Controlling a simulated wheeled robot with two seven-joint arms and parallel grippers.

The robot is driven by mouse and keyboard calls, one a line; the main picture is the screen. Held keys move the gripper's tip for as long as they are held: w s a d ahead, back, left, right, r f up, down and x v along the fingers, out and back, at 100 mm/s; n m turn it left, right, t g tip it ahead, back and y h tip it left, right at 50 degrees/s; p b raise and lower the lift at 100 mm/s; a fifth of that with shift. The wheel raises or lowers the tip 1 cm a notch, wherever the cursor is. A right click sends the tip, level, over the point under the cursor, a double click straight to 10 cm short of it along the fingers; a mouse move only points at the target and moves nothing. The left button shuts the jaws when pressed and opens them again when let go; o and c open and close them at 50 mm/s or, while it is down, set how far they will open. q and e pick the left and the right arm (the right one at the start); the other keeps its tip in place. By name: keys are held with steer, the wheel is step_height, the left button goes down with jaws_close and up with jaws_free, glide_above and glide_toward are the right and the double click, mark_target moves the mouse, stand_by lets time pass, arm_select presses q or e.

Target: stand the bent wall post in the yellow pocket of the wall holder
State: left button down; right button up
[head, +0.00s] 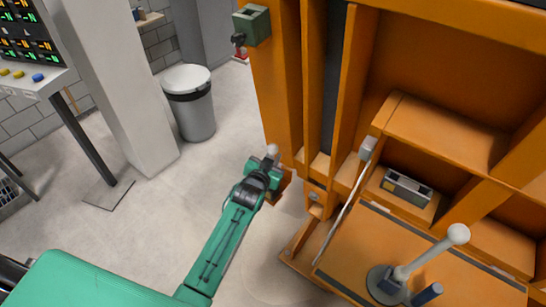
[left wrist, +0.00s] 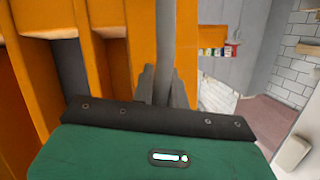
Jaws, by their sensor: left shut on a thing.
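My left gripper (head: 262,178) is at the orange frame's lower left corner. In the left wrist view its dark fingers (left wrist: 160,88) are shut on a grey post (left wrist: 165,45), which runs up out of the picture. In the head view only a pale rounded end (head: 271,151) shows above the fingers; I cannot see the post's bend. A small grey holder (head: 407,187) with dark openings and yellowish patches sits in an orange recess to the right, apart from the gripper. Its pockets are too small to tell apart clearly. My right gripper is not in view.
A tilted grey lever with a ball top (head: 430,250) rises from the orange panel (head: 350,250). A thin pale rod (head: 343,208) runs along the panel's left side. Orange uprights (head: 275,80) stand behind the gripper. A bin (head: 190,105) stands on open floor to the left.

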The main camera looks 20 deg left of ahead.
arm_select(q)
steer(key=shift+f, duration=0.15)
steer(key=c, duration=0.8)
jaws_free()
steer(key=shift+c, duration=0.2)
step_height(320, 180, up, 8)
steer(key=p, duration=0.7)
steer(key=shift+p, duration=0.3)
